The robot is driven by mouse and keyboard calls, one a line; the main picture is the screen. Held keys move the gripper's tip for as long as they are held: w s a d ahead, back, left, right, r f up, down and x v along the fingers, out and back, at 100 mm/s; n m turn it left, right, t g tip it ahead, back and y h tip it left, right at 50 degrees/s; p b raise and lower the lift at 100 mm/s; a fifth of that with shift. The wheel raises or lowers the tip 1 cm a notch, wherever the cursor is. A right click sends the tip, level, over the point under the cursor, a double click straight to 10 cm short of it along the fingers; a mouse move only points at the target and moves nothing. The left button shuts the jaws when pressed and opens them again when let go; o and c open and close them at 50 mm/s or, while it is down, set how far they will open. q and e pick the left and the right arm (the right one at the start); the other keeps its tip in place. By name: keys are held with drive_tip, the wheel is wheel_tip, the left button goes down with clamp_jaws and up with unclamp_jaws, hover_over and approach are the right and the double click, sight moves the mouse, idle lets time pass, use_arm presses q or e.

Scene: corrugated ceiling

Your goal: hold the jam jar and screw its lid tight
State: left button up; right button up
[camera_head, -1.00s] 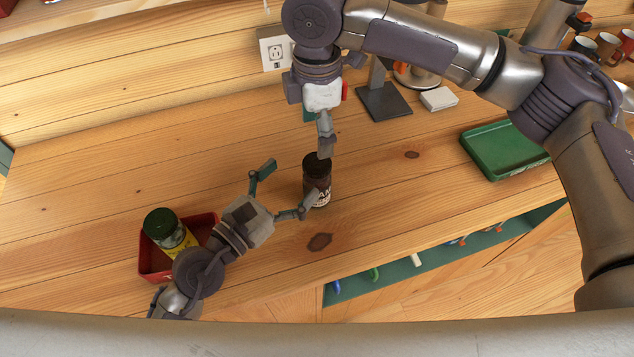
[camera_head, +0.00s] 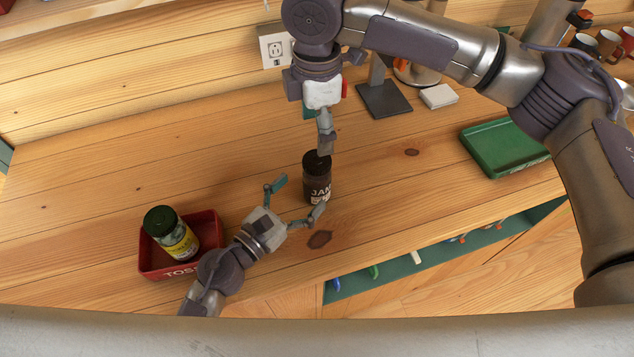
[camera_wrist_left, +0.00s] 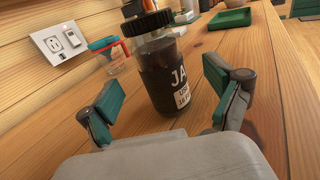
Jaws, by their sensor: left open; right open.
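The jam jar (camera_head: 317,186) stands upright on the wooden table, dark with a white label and a black lid (camera_head: 317,161) on top. In the left wrist view the jar (camera_wrist_left: 163,75) stands ahead, between and beyond the open fingers. My left gripper (camera_head: 298,196) is open and empty, at the jar's lower left, its fingers spread toward the jar. My right gripper (camera_head: 326,147) points down directly above the lid, its fingers seen edge-on and partly hiding one another. Whether it touches the lid I cannot tell. How tightly the lid sits cannot be seen.
A red tray (camera_head: 208,230) at the left holds a green-lidded jar (camera_head: 172,234). A green tray (camera_head: 503,149) lies at the right. A black stand base (camera_head: 384,100) and a white block (camera_head: 438,97) are at the back.

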sight(307, 186)
use_arm(q)
drive_tip(key=x, duration=0.4)
drive_tip(key=shift+w+f, duration=0.1)
drive_tip(key=shift+w, duration=0.1)
use_arm(e)
drive_tip(key=shift+w, duration=0.2)
use_arm(q)
drive_tip(key=shift+w+d, duration=0.4)
drive_tip(key=shift+d, duration=0.05)
use_arm(e)
drive_tip(key=shift+s, duration=0.1)
use_arm(q)
drive_tip(key=shift+c, duration=0.2)
clamp_jaws()
use_arm(e)
drive_tip(key=n, duration=0.4)
drive_tip(key=shift+n, duration=0.3)
drive_tip(key=shift+f, duration=0.1)
drive_tip(key=shift+f, duration=3.95)
